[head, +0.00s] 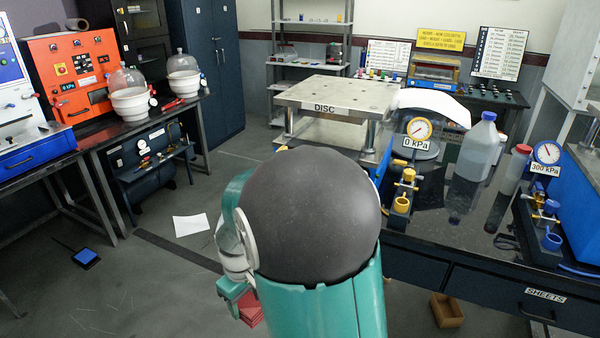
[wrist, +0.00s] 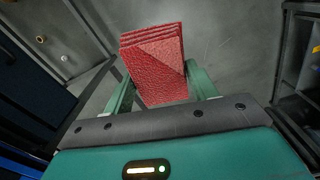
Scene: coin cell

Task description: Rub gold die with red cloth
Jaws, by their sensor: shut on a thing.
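The red cloth (wrist: 153,62) is a folded, layered square with a rough texture. In the wrist view my gripper (wrist: 157,84) is shut on it, with a green finger on each side. In the head view a corner of the cloth (head: 251,310) shows low down beside my arm, below my gripper (head: 237,296), over the floor. My arm's dark rounded joint hides much of the middle of the head view. I cannot make out a gold die for certain in either view.
A dark bench (head: 455,228) with gauges, valves and a clear bottle (head: 479,148) stands at right. A metal DISC table (head: 340,92) stands behind. An orange cabinet (head: 72,70) and white bowls (head: 131,103) are at left. A cardboard box (head: 447,310) and paper (head: 190,225) lie on the floor.

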